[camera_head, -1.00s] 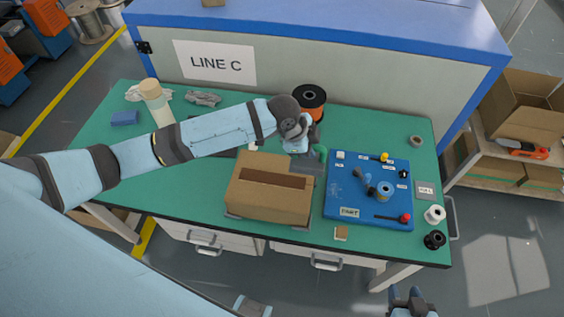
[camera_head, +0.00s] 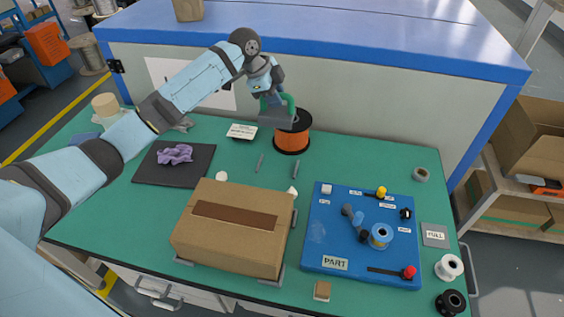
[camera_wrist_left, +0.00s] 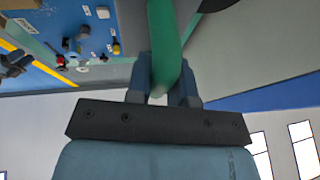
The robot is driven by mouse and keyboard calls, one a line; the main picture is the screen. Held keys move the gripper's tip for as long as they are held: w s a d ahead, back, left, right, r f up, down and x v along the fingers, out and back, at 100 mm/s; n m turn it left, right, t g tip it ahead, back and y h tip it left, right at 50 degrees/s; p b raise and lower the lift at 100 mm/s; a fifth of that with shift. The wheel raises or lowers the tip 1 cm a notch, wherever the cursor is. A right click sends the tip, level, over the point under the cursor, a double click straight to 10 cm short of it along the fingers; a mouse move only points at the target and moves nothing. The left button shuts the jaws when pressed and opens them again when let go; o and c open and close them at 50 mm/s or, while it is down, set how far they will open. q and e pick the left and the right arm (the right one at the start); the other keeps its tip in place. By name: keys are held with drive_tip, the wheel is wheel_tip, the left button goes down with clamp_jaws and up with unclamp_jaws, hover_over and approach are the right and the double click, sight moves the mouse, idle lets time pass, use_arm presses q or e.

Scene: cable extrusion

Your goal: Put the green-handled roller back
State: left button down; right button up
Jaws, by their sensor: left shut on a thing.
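My left gripper (camera_head: 273,99) is shut on the green handle of the roller (camera_head: 277,117). The roller, with a grey block-like head, hangs in front of the orange cable spool (camera_head: 293,135) and hides part of its top. I cannot tell whether they touch. In the left wrist view the green handle (camera_wrist_left: 165,42) runs between the two fingers (camera_wrist_left: 167,88). My right gripper is out of view.
A cardboard box (camera_head: 233,228) stands on the green table, left of a blue board (camera_head: 335,240) with knobs. A dark mat (camera_head: 150,176) holds a purple cloth (camera_head: 175,153). A card (camera_head: 242,131) lies left of the spool.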

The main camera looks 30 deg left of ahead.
use_arm(q)
drive_tip(key=shift+s+f, duration=0.1)
drive_tip(key=shift+f, duration=9.25)
